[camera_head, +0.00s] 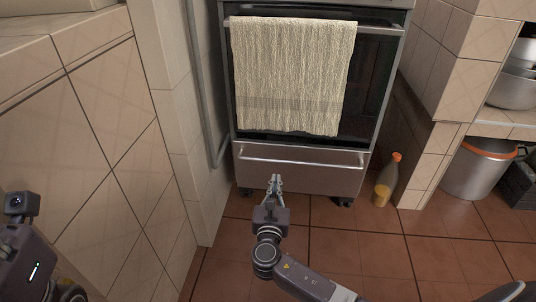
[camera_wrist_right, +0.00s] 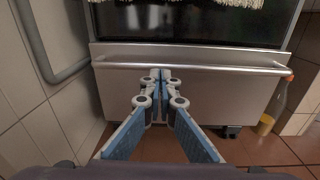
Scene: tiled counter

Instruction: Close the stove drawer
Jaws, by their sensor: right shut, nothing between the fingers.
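The stove drawer (camera_head: 318,172) is the steel panel with a bar handle at the bottom of the stove. It also fills the middle of the right wrist view (camera_wrist_right: 228,92). From these angles I cannot tell how far it stands out. The drawer handle (camera_head: 300,160) runs across its upper part and shows in the right wrist view (camera_wrist_right: 220,68). My right gripper (camera_head: 275,180) is shut and empty, with its fingertips in front of the drawer's left half, just below the handle. Whether they touch it is unclear. My left arm shows at the lower left, but its fingers are hidden.
A cream towel (camera_head: 292,75) hangs over the oven door handle above. An orange-capped bottle (camera_head: 386,182) stands on the floor right of the stove. A metal bucket (camera_head: 476,172) is farther right. A tiled wall (camera_head: 187,130) stands close on the left. The floor in front is clear.

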